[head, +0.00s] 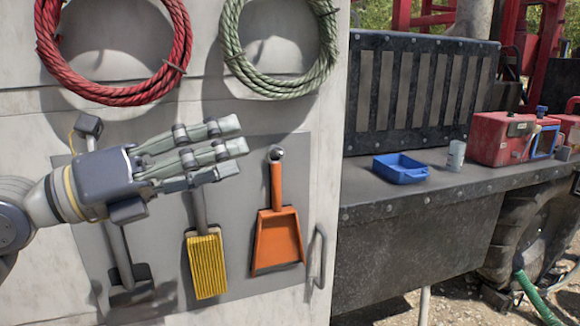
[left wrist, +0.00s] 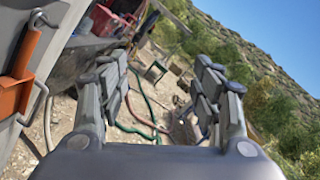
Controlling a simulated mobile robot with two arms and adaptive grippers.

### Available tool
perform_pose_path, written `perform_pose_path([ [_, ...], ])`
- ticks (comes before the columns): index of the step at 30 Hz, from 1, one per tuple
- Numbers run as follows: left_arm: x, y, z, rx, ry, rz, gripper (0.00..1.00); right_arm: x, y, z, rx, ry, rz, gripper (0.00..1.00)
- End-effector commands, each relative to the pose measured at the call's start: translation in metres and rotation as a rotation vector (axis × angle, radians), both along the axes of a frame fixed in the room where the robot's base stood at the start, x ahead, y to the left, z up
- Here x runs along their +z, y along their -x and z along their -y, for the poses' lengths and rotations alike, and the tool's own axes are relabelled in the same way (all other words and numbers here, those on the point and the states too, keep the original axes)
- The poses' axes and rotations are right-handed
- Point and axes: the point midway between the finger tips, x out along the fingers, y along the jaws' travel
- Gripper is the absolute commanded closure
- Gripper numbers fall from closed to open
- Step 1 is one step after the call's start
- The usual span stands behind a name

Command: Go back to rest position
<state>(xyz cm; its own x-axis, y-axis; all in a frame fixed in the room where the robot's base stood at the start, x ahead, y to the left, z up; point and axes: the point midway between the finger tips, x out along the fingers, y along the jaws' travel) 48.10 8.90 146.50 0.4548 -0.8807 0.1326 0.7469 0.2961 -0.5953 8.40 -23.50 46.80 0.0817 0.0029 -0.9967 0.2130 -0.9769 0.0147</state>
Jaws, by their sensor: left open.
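My left gripper (head: 215,152) comes in from the left in the head view, in front of the pale wall panel with hanging tools. Its fingers point right and are spread, with nothing between them. In the left wrist view the fingers of the left gripper (left wrist: 160,90) stand apart on both sides, with open ground seen between them. An orange dustpan (head: 277,240) hangs just right of and below the fingertips in the head view; it also shows at the left edge of the left wrist view (left wrist: 14,97). My right gripper is not in view.
A yellow brush (head: 206,265) hangs below the gripper. A red rope coil (head: 58,82) and a green rope coil (head: 240,72) hang above. A dark metal shelf (head: 400,205) at right holds a blue tray (head: 400,175), a grey cup (head: 456,155) and a red machine (head: 497,140).

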Motion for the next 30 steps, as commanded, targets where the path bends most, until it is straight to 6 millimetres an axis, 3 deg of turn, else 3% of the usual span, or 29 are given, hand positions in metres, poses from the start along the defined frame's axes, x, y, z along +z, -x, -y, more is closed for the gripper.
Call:
perform_pose_path([
  [8,-0.081,-0.020,0.013,0.029,0.042,-0.319,0.41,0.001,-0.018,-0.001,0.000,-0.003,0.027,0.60],
  [11,-0.124,-0.027,0.016,0.064,0.074,-0.492,0.41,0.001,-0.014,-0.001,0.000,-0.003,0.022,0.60],
  [17,-0.237,-0.030,0.017,0.220,0.216,-0.961,0.41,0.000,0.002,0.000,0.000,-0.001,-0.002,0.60],
  [23,-0.348,-0.009,0.001,0.481,0.451,-1.423,0.41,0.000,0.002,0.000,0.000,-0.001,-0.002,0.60],
  [26,-0.400,0.011,-0.012,0.651,0.605,-1.632,0.41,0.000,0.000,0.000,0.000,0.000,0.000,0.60],
  [30,-0.467,0.053,-0.038,0.939,0.863,-1.870,0.41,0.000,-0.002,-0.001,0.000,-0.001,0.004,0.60],
])
